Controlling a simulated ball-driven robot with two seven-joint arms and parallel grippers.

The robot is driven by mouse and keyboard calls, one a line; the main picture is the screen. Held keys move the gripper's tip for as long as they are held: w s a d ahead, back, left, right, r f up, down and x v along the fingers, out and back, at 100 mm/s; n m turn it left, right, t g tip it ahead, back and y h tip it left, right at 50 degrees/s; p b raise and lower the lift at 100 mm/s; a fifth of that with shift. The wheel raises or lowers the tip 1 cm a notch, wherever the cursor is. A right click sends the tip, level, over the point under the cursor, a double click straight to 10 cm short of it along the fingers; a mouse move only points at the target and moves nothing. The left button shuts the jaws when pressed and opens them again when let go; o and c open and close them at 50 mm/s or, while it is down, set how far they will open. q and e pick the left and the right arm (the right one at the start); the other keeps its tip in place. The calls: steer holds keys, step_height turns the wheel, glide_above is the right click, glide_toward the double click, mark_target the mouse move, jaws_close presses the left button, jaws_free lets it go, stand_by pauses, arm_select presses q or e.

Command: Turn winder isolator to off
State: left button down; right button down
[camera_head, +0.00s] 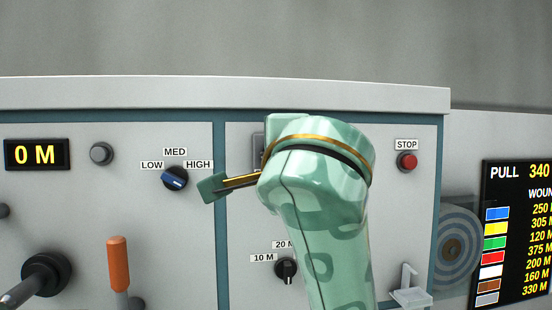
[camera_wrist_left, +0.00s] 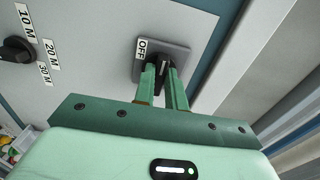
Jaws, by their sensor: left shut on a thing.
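The winder isolator shows in the left wrist view as a grey plate (camera_wrist_left: 181,57) with an OFF label (camera_wrist_left: 142,48) and a black handle (camera_wrist_left: 162,66). My left gripper (camera_wrist_left: 162,75) has its two green fingers closed on either side of the handle. Which position the handle points to cannot be told. In the head view my left wrist and forearm cover most of the isolator; only an edge of its grey plate (camera_head: 258,140) shows, and the fingertips are hidden. My right gripper is not in view.
A black selector (camera_head: 286,268) marked 10 M and 20 M sits below the isolator. A red STOP button (camera_head: 407,161) is to the right, above a small white bracket (camera_head: 410,290). A LOW/MED/HIGH knob (camera_head: 174,179) and an orange lever (camera_head: 118,265) are on the left panel.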

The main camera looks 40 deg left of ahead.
arm_select(q)
steer(key=c, duration=1.4)
jaws_free()
steer(key=shift+w, duration=0.1)
steer(key=shift+c, duration=0.2)
steer(key=p+v, duration=0.2)
steer(key=v, duration=1.4)
steer(key=shift+p, duration=0.4)
steer(key=shift+d, duration=0.2)
